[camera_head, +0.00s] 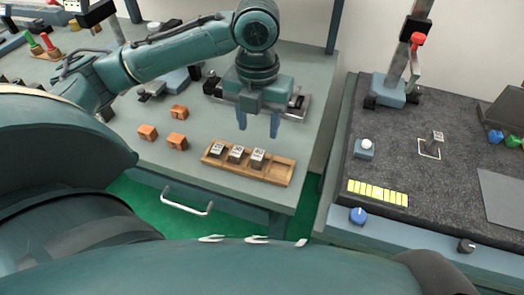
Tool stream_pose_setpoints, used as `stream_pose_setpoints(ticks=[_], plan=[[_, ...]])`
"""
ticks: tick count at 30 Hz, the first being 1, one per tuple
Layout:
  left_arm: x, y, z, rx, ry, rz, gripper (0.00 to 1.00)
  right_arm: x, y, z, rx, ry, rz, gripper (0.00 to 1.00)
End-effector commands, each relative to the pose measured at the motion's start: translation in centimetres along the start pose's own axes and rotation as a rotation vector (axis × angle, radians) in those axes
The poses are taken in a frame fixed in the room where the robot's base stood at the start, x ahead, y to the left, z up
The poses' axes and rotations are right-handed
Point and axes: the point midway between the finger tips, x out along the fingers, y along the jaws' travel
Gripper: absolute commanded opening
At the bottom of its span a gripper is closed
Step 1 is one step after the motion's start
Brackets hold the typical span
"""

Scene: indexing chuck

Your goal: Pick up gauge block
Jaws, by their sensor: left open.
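Small metal gauge blocks with dark markings stand in a wooden tray: a left one (218,150), a middle one (236,154) and a right one (257,158). The right end of the tray (278,175) is empty. A similar metal block (437,138) stands inside a pale square outline on the dark surface at the right. My left gripper (258,129) points down with its fingers apart, above and behind the tray. Nothing shows between its fingers. It appears clear of the blocks. My right gripper is not in view.
Orange blocks (177,141) sit on the grey bench left of the tray. A metal device (294,108) stands behind my left gripper. A gap separates the bench from the right-hand station, which has a stand (392,90), a white-topped button (366,146) and a yellow strip (377,193).

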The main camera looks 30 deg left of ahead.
Motion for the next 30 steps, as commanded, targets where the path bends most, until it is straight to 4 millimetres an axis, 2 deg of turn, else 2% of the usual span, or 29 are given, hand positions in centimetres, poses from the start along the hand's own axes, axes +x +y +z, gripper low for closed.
stream_pose_setpoints(ticks=[1,6,13,21,30], plan=[[1.3,0.1,-0.1,-0.002,0.005,0.003,0.47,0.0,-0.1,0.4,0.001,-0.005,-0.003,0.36],[3.9,0.0,0.0,-0.002,0.002,0.001,0.47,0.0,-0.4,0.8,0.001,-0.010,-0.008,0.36],[5.5,0.0,0.0,-0.002,0.001,0.000,0.47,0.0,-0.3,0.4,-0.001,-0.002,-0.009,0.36],[9.4,0.2,0.0,-0.003,0.001,0.000,0.47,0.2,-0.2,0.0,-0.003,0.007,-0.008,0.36],[10.1,0.1,0.1,-0.001,-0.002,-0.001,0.47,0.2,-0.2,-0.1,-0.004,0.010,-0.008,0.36]])
